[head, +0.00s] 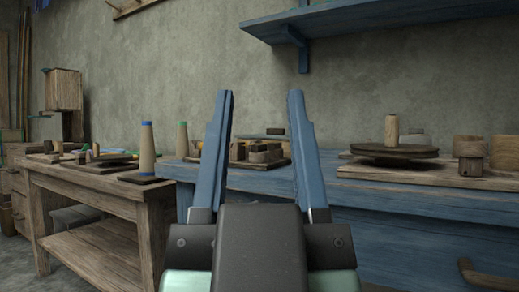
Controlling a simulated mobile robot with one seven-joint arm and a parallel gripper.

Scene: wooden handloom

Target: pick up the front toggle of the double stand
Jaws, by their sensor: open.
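Between my fingers, farther back, small wooden blocks (265,153) sit on a board on the blue bench. My left finger hides part of that board.
The blue bench (390,216) runs across the right. It bears a dark round disc (394,152) with a wooden peg (392,128), and a wooden block (503,152) at the right. A wooden table (110,187) stands at the left. A blue shelf (400,15) hangs above.

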